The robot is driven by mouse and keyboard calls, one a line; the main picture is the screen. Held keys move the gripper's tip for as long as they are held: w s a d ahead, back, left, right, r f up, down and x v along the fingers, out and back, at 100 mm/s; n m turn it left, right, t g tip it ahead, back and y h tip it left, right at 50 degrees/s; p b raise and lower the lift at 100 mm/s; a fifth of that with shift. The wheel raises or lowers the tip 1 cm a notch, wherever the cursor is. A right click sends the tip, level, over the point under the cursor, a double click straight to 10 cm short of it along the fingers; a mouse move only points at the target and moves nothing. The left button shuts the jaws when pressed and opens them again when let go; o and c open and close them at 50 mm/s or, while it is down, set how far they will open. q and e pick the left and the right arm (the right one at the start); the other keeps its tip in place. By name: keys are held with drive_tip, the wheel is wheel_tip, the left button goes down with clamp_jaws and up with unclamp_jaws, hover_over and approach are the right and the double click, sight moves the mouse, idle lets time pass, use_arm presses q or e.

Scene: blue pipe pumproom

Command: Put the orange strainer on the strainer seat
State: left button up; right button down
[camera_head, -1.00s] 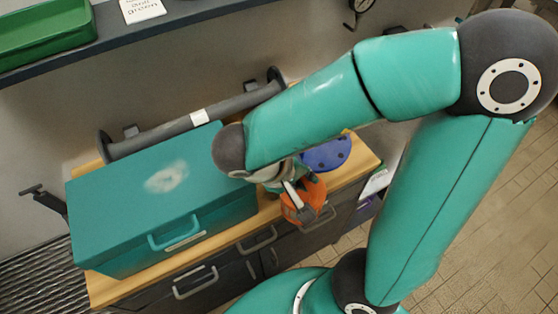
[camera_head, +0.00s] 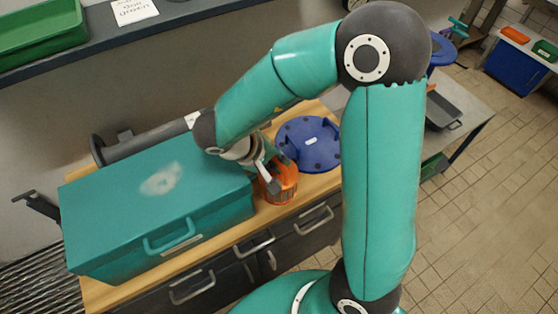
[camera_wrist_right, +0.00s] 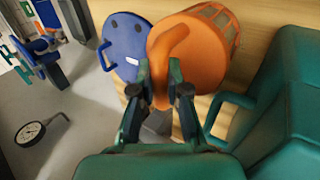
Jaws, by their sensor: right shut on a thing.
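The orange strainer (camera_head: 283,188) is a round basket with mesh sides and a thick arched handle. My right gripper (camera_head: 268,181) is shut on it, by the handle in the wrist view (camera_wrist_right: 160,92). In that view the strainer (camera_wrist_right: 212,38) lies beyond the fingers, over the wooden worktop. In the head view it is at the worktop's front part, between a teal box and a blue disc; I cannot tell whether it touches the wood. I cannot make out the strainer seat. My left gripper is not in view.
The large teal box (camera_head: 150,205) stands close left of the strainer. The blue disc (camera_head: 308,146) with a handle lies just behind right. A dark grey pipe (camera_head: 150,142) runs behind the box. Drawers with handles (camera_head: 192,286) are below. A green tray (camera_head: 40,32) sits on the shelf.

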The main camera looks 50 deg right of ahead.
drive_tip(key=c, duration=1.2)
unclamp_jaws()
drive_tip(key=shift+f, duration=0.1)
